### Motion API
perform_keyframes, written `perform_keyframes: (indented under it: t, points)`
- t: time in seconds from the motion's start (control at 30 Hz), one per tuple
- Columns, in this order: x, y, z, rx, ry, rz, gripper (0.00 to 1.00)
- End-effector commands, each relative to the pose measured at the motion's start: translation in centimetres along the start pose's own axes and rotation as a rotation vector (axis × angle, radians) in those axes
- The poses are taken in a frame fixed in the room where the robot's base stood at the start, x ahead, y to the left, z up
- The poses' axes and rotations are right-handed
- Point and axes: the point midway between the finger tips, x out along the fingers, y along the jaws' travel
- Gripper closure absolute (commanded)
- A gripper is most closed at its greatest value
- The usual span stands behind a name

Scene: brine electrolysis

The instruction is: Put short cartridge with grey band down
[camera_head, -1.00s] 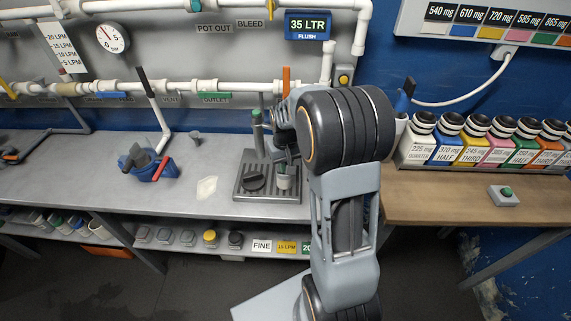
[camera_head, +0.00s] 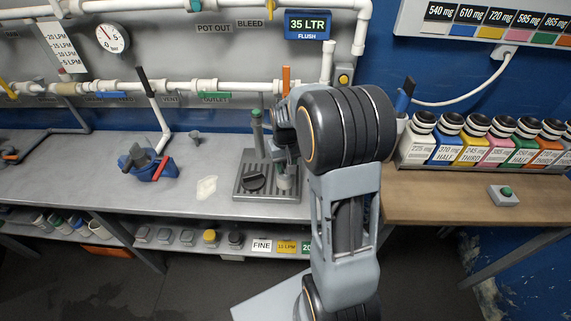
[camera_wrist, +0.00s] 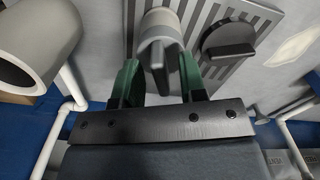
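The short cartridge (camera_wrist: 159,22), a pale cylinder with a grey band and a grey fin on its end, stands on the ribbed grey tray (camera_wrist: 105,25) in the wrist view. In the head view, the cartridge (camera_head: 284,184) shows partly below my gripper (camera_head: 287,163) near the tray's right side. In the wrist view, my gripper (camera_wrist: 160,80) has its two green fingers apart, one on each side of the fin. Gaps show between the fin and both fingers, so the gripper is open. My arm hides part of the tray's right side.
A black round knob-like piece (camera_head: 254,183) lies on the tray beside the cartridge. A green-topped post (camera_head: 257,125) stands behind it. A blue holder with tools (camera_head: 152,171) is at left. Labelled bottles (camera_head: 447,150) line the right bench. White pipes run behind.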

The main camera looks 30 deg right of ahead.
Motion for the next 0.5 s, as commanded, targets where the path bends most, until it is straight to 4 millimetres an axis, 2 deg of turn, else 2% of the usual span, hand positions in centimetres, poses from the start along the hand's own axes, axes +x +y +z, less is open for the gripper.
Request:
perform_keyframes:
  t: [0.5]
  points:
    - [-9.2, 0.0, -0.1, 0.000, 0.005, 0.001, 0.62]
